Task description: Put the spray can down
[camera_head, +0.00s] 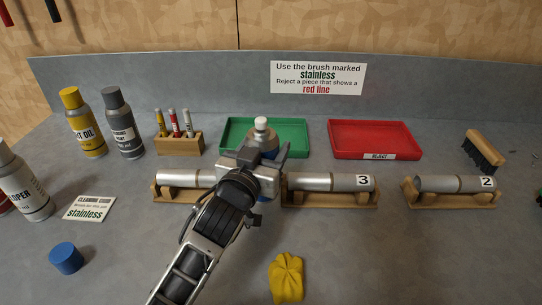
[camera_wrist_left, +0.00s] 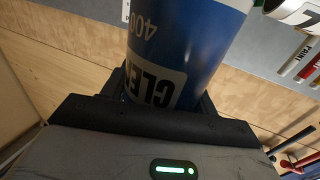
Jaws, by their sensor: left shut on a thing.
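My left gripper (camera_head: 262,153) is shut on the spray can (camera_head: 262,127), near the middle of the bench. In the head view the can's pale top shows above the gripper and the arm hides most of its body. In the left wrist view the can (camera_wrist_left: 185,45) is blue with a white label, partly reading "CLE", and sits between the fingers. Its base is hidden, so I cannot tell whether it touches the bench. A blue cap (camera_head: 66,258) lies at the front left. My right gripper is not in view.
A green tray (camera_head: 229,133) and a red reject tray (camera_head: 370,124) lie behind. Pipe pieces rest on wooden cradles (camera_head: 330,200). Other cans (camera_head: 122,123), a marker block (camera_head: 179,143), a card (camera_head: 90,207), a brush (camera_head: 486,148) and a yellow cloth (camera_head: 286,277) stand around. The front right bench is clear.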

